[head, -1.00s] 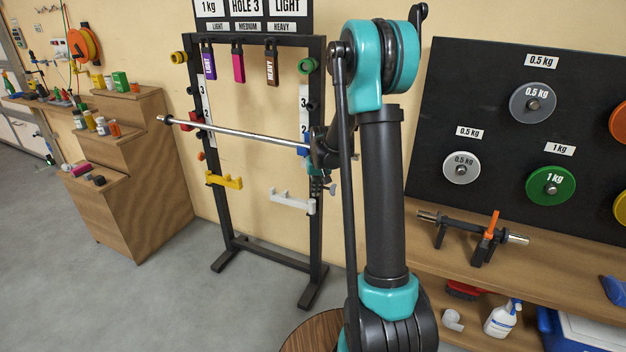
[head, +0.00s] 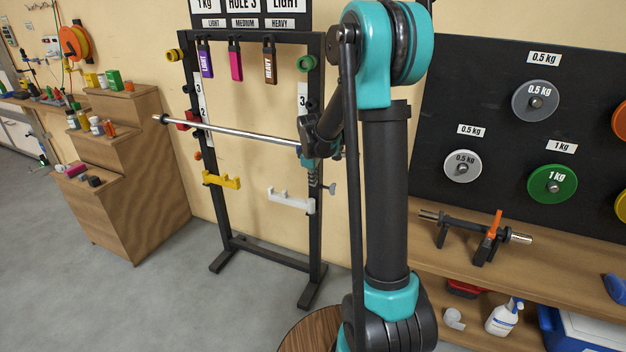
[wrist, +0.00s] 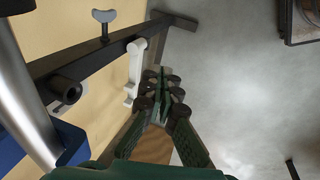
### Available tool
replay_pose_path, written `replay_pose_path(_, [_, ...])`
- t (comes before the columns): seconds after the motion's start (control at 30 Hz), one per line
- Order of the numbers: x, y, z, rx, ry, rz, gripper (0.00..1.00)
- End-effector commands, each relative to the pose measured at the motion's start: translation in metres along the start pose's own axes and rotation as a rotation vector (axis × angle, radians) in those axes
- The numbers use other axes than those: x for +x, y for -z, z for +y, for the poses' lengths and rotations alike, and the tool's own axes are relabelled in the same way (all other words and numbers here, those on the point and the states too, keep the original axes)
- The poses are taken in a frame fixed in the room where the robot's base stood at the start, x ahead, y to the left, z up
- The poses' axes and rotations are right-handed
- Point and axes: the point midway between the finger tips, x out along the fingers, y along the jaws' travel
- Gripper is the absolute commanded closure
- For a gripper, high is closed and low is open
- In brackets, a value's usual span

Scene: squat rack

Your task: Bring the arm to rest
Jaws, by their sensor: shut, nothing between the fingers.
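My arm stands upright in the right middle of the head view, its upper end bent back toward the squat rack (head: 319,225). My gripper (wrist: 162,82) shows in the wrist view with its dark green fingers closed together and nothing between them. The fingers are beside the white hook (wrist: 136,68) in the picture; I see no clear contact. In the head view my fingers are hidden or too small to make out, and my wrist overlaps the right end of the silver bar (head: 230,134).
The rack carries a yellow hook (head: 221,180) and hanging tags. A stepped wooden stand (head: 135,190) is at left. At right are a plate board (head: 500,100) and a wooden bench (head: 550,265) with a short bar on a stand. Grey floor (head: 120,300) is open in front.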

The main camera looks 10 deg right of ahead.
Motion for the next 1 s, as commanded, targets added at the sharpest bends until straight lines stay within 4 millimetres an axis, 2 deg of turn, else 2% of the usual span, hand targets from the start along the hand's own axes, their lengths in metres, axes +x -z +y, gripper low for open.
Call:
replay_pose_path(0.17, [-0.007, -0.006, -0.006, -0.015, -0.004, 0.000, 1.00])
replay_pose_path(0.27, [-0.018, -0.020, -0.021, 0.053, -0.004, 0.007, 1.00])
replay_pose_path(0.37, [-0.034, -0.043, -0.045, 0.166, -0.003, 0.018, 1.00])
replay_pose_path(0.6, [-0.063, -0.100, -0.117, 0.474, 0.007, 0.051, 1.00])
replay_pose_path(0.9, [-0.073, -0.165, -0.211, 0.838, 0.028, 0.088, 1.00])
replay_pose_path(1.0, [-0.072, -0.178, -0.233, 0.924, 0.034, 0.095, 1.00])
